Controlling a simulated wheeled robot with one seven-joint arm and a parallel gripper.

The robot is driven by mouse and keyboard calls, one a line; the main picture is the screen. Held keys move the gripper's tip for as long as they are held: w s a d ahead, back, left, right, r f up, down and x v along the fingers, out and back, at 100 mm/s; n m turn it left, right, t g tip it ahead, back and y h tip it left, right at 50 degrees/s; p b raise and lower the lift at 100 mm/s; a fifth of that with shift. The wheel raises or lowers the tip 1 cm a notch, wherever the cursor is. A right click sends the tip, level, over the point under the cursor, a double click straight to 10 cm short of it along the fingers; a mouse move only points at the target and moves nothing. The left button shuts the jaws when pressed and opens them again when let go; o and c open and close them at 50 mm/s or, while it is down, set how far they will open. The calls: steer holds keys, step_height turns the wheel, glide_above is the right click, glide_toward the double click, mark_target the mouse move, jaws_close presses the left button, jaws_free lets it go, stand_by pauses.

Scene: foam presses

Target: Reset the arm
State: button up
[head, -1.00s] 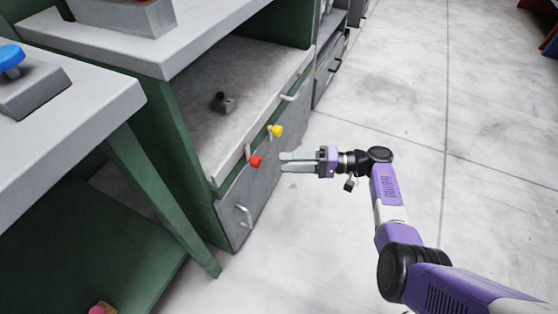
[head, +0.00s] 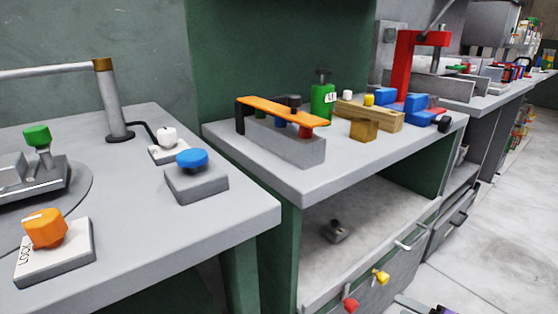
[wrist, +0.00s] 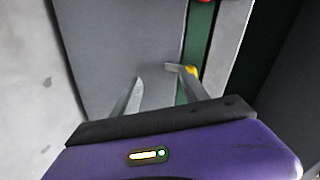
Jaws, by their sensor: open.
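My gripper (wrist: 160,82) shows in the wrist view with its two grey fingers apart and nothing between them. A flat grey panel (wrist: 125,40) fills the view beyond the fingers. The right fingertip overlaps the yellow knob (wrist: 191,70) in that view; I cannot tell whether they touch. The yellow knob (head: 381,277) and the red knob (head: 350,305) stand out from the cabinet front there.
The grey workbench (head: 240,215) at left carries an orange knob block (head: 45,230) and a blue button (head: 192,158). The middle bench (head: 310,190) holds an orange-topped press (head: 280,135) and a green bottle (head: 322,100). Open floor (head: 490,240) lies at right.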

steer(key=s+d+f+h, duration=0.1)
steer(key=s+f+h, duration=0.1)
steer(key=s+h, duration=0.35)
steer(key=s+d+f+h, duration=0.2)
steer(key=s+f+h, duration=0.15)
steer(key=s, duration=0.35)
steer(key=s+a+r+n+t, duration=0.1)
steer(key=s+a+r+n, duration=0.2)
steer(key=s+a+r, duration=0.6)
steer(key=s+a+r+n+t+y+p, duration=0.1)
steer(key=s+a+r+n, duration=0.15)
steer(key=s+r, duration=0.65)
steer(key=s+a+r+n+t, duration=0.15)
steer(key=s+a+r, duration=0.4)
steer(key=s, duration=0.85)
step_height(320, 180, up, 28)
steer(key=a+p, duration=0.1)
steer(key=p, duration=2.9)
steer(key=shift+a+r+n, duration=0.15)
steer(key=shift+r+n, duration=0.1)
steer(key=shift+n, duration=0.15)
steer(key=shift+w, duration=0.1)
